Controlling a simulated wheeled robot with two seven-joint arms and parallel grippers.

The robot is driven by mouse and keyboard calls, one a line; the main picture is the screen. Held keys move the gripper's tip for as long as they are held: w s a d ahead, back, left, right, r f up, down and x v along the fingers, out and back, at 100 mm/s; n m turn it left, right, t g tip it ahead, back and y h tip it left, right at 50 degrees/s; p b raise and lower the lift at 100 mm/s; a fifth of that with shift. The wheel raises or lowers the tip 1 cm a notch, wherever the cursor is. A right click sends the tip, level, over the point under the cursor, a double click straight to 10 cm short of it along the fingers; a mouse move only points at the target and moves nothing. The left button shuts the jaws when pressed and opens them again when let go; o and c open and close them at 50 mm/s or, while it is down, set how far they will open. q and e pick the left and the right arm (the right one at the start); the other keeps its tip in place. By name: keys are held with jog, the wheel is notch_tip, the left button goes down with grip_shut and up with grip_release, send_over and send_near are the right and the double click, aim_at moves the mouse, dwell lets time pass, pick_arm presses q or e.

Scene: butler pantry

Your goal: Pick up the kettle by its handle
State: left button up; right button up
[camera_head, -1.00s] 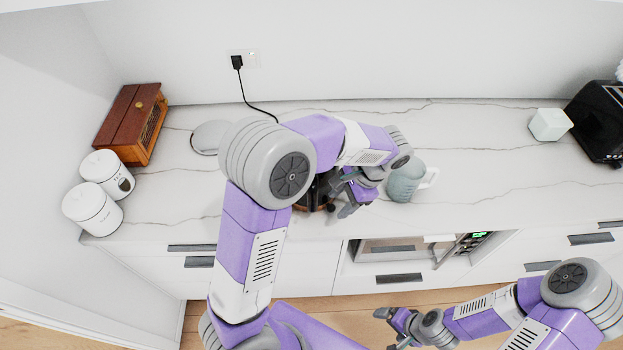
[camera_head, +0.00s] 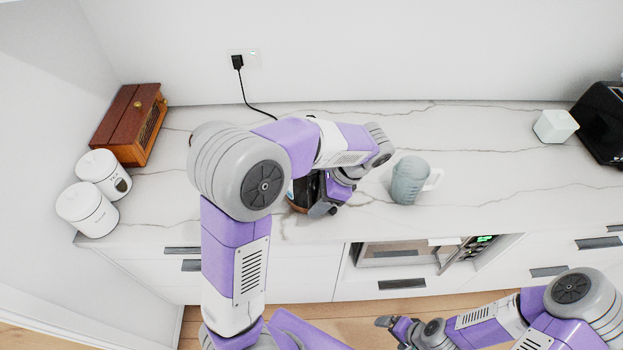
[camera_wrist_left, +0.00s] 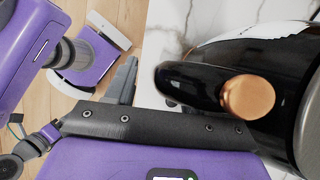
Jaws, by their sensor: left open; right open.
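The black kettle (camera_head: 301,192) stands on the marble counter, mostly hidden behind my left arm in the head view. In the left wrist view its dark, glossy body (camera_wrist_left: 245,57) fills the right side. Its black handle (camera_wrist_left: 188,84), with a copper-coloured button (camera_wrist_left: 248,97), reaches left across my left gripper. My left gripper (camera_head: 326,209) is open at the kettle's right side in the head view. One grey finger (camera_wrist_left: 122,80) shows left of the handle; the other is hidden, so I cannot tell whether the handle lies between them. My right gripper (camera_head: 384,333) is open and empty, low in front of the cabinets.
A grey-green mug (camera_head: 408,181) stands close to the right of my left gripper. A wooden box (camera_head: 127,125) and two white canisters (camera_head: 88,210) are at the left. A white cube (camera_head: 555,126) and a black toaster (camera_head: 602,125) are at the right.

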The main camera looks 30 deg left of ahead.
pick_arm(q)
grip_shut()
dwell(0.3)
dwell(0.4)
dwell(0.7)
